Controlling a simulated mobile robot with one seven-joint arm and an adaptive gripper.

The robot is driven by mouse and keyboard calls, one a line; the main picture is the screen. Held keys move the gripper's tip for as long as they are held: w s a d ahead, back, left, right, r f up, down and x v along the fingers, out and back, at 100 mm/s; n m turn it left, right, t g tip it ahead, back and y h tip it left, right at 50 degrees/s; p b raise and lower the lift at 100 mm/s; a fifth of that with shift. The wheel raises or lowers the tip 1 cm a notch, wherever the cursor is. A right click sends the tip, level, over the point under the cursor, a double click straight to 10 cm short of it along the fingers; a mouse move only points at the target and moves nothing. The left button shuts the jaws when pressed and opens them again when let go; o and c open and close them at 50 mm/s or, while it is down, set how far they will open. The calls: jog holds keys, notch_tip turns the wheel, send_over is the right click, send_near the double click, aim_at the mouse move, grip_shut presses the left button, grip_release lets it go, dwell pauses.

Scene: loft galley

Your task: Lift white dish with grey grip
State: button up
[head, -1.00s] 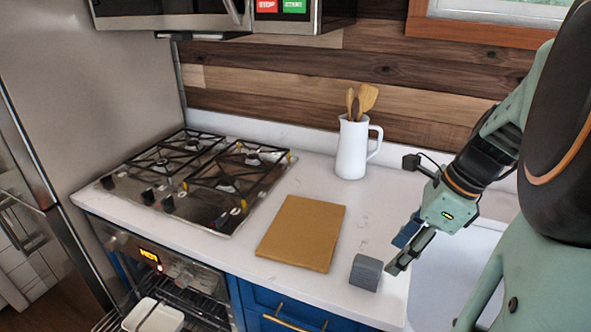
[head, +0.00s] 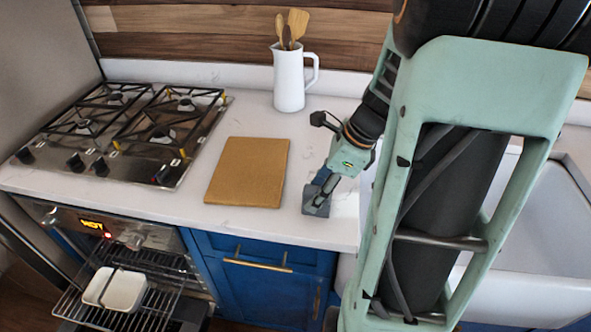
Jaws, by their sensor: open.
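The white dish (head: 126,291) sits on the pulled-out rack of the open oven, low at the left of the head view. A dark line crosses it, which may be a rack wire or a split. The grey grip (head: 310,209), a small grey block, lies on the counter near its front edge, right of the wooden board. My gripper (head: 319,195) is open and points down at the grey grip, its fingers covering part of the block. I cannot tell whether the fingers touch it. The dish is well to the left and below my gripper.
The oven rack (head: 160,300) sticks out below the gas hob (head: 125,140). A wooden board (head: 248,172) lies left of my gripper. A white jug (head: 289,80) with wooden utensils stands behind. A white sink (head: 530,260) is at the right, partly behind my arm.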

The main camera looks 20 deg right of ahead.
jog(key=shift+w+a+f, duration=0.1)
jog(key=shift+a+f, duration=0.15)
jog(key=shift+f, duration=0.3)
jog(key=c, duration=1.2)
jog(key=shift+r, duration=0.15)
jog(key=shift+c, duration=0.2)
